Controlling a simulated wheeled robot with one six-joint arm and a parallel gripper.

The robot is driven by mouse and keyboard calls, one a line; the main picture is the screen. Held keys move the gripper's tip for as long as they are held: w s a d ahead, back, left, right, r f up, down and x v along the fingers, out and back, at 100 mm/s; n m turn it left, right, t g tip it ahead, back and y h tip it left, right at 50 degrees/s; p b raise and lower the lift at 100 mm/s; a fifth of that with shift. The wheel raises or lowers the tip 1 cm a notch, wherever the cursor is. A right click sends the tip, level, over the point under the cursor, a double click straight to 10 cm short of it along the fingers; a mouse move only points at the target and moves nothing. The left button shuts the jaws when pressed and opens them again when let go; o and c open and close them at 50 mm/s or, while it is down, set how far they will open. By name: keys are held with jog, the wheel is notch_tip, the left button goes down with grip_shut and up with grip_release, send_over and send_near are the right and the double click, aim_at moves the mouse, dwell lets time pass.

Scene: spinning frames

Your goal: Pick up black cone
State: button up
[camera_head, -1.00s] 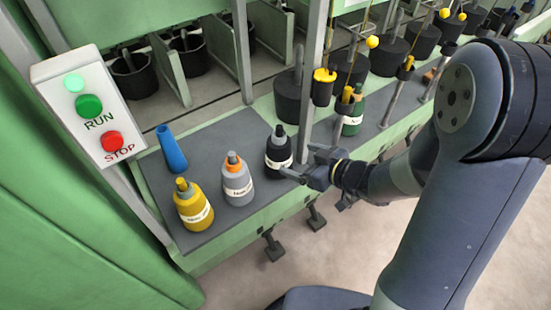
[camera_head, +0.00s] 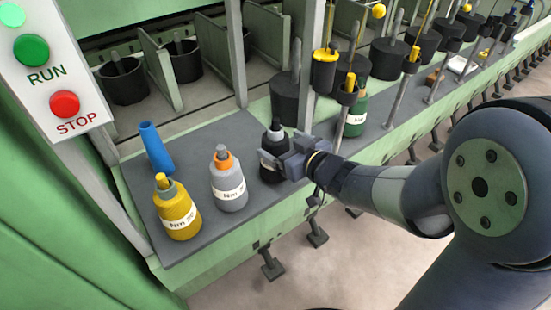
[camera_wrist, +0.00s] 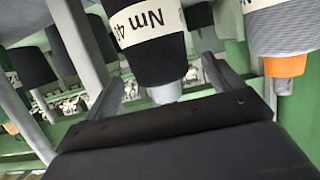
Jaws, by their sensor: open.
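The black cone (camera_head: 272,157) with a white label and a grey tip stands upright on the grey mat in the head view. My gripper (camera_head: 284,155) is open at its right side, with the fingers reaching around its upper part and hiding some of it. In the wrist view the black cone (camera_wrist: 150,45) appears upside down, with its label and pale tip between the two spread fingers of my gripper (camera_wrist: 163,82). Whether either finger touches it I cannot tell.
A grey cone (camera_head: 229,187), a yellow cone (camera_head: 177,212) and a blue cone (camera_head: 156,150) stand left on the mat (camera_head: 208,226). A metal post (camera_head: 307,70) rises just behind my gripper. A green cone (camera_head: 357,116) is farther right. The RUN/STOP panel (camera_head: 45,75) is upper left.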

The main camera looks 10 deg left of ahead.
jog(key=b+x, duration=0.1)
jog(key=x, duration=0.4)
jog(key=shift+w+a, duration=0.2)
jog(key=shift+a, duration=0.05)
jog(key=shift+c, duration=0.4)
jog(key=c, duration=1.3)
jog(key=shift+o, duration=0.2)
jog(key=shift+r, duration=0.1)
